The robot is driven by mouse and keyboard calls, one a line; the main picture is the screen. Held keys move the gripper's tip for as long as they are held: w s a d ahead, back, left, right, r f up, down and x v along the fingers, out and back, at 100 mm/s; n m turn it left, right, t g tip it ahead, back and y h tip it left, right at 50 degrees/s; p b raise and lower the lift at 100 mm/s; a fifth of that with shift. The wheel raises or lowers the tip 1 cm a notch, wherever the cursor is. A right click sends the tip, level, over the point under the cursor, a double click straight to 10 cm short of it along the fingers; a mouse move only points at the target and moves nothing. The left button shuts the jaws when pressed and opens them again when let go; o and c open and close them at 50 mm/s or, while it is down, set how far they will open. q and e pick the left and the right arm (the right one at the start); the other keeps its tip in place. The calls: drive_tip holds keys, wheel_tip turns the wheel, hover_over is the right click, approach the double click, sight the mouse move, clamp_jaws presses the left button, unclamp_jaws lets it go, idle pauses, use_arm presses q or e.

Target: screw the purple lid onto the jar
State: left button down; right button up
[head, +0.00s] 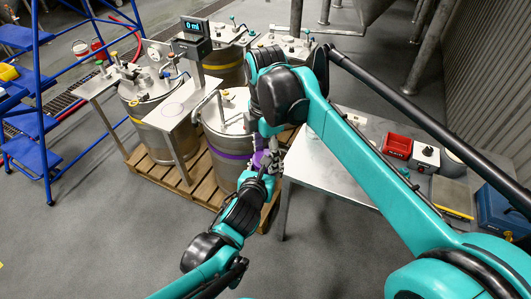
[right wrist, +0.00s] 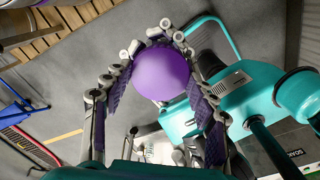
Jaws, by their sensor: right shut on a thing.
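The purple lid (right wrist: 162,73) shows as a smooth round disc in the right wrist view. The fingers of my right gripper (right wrist: 154,44) close around its edge from both sides. In the head view a small patch of purple lid (head: 261,158) shows where my two grippers meet. My right gripper (head: 273,150) comes from above, partly hidden by its own arm. My left gripper (head: 263,173) is right below and against that spot; its fingers are too small and covered to tell whether they are open. I cannot make out the jar, which is hidden by the lid and grippers.
A steel drum with a purple band (head: 232,154) stands just behind the grippers on a wooden pallet (head: 180,182). A steel table (head: 325,170) with a red bin (head: 397,146) is at the right. A blue ladder frame (head: 40,110) is at the left. Floor in front is clear.

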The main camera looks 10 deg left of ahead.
drive_tip(key=shift+m, duration=0.3)
drive_tip(key=o, duration=1.3)
drive_tip(key=shift+c, duration=0.2)
drive_tip(key=shift+r, duration=2.35)
drive_tip(key=shift+c, duration=0.3)
wheel_tip(320, 180, up, 3)
drive_tip(key=n, duration=0.3)
drive_tip(key=shift+r+n, duration=0.2)
drive_tip(key=shift+n, duration=0.1)
